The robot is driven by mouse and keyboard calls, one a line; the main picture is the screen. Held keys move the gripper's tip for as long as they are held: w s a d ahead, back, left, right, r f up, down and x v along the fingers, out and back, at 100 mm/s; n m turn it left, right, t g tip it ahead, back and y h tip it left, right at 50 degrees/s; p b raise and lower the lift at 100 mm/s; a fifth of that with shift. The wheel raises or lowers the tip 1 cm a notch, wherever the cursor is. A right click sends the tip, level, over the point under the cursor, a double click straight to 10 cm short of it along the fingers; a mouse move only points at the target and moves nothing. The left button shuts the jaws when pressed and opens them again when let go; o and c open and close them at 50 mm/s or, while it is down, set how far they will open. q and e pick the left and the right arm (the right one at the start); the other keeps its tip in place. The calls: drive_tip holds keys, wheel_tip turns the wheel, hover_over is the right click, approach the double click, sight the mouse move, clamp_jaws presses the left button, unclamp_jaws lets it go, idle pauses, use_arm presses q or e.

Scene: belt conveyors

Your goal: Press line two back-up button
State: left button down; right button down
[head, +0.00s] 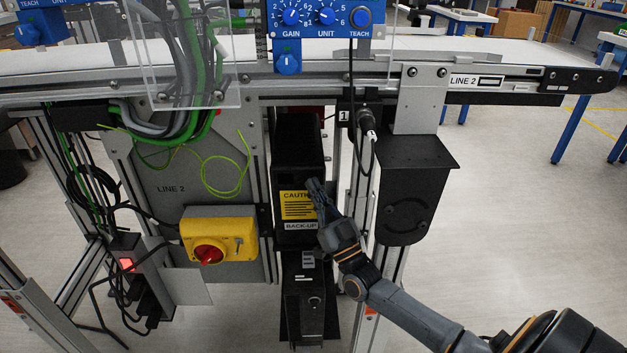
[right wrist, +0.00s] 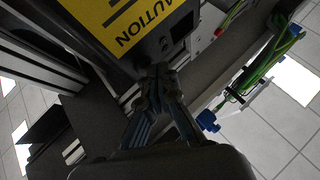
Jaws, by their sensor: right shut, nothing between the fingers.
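The line two back-up unit (head: 297,150) is a tall black box under the conveyor, with a yellow caution label (head: 297,205) and a white "BACK-UP" label (head: 300,226). My right gripper (head: 314,184) is shut and empty, its tips at the right edge of the caution label. In the right wrist view the shut fingertips (right wrist: 158,74) point at the dark face beside the yellow label (right wrist: 125,25). Small dark fittings (right wrist: 170,42) show on that face, but I cannot tell which is the button. Contact cannot be told. My left gripper is out of view.
The LINE 2 conveyor (head: 480,50) runs above the unit. A yellow box with a red knob (head: 209,254) is to the left. A black housing (head: 412,185) and a metal post stand close to the right of my gripper. Cables hang nearby.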

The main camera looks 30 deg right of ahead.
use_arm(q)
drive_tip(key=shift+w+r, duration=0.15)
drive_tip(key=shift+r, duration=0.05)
use_arm(e)
drive_tip(key=shift+w+d+r, duration=0.2)
drive_tip(key=shift+d+r, duration=0.1)
drive_tip(key=shift+d, duration=0.1)
idle(0.3)
drive_tip(key=shift+s+a+f+p, duration=0.1)
drive_tip(key=shift+s+f+p, duration=0.15)
drive_tip(key=shift+p, duration=0.1)
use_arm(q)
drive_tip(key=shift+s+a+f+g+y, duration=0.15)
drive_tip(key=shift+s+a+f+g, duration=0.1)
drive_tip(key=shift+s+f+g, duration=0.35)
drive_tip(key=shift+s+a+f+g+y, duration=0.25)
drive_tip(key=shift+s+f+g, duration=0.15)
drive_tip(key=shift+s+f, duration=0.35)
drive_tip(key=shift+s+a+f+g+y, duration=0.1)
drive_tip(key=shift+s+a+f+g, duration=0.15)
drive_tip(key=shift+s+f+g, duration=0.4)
use_arm(e)
drive_tip(key=shift+s+f, duration=0.15)
drive_tip(key=shift+s, duration=0.3)
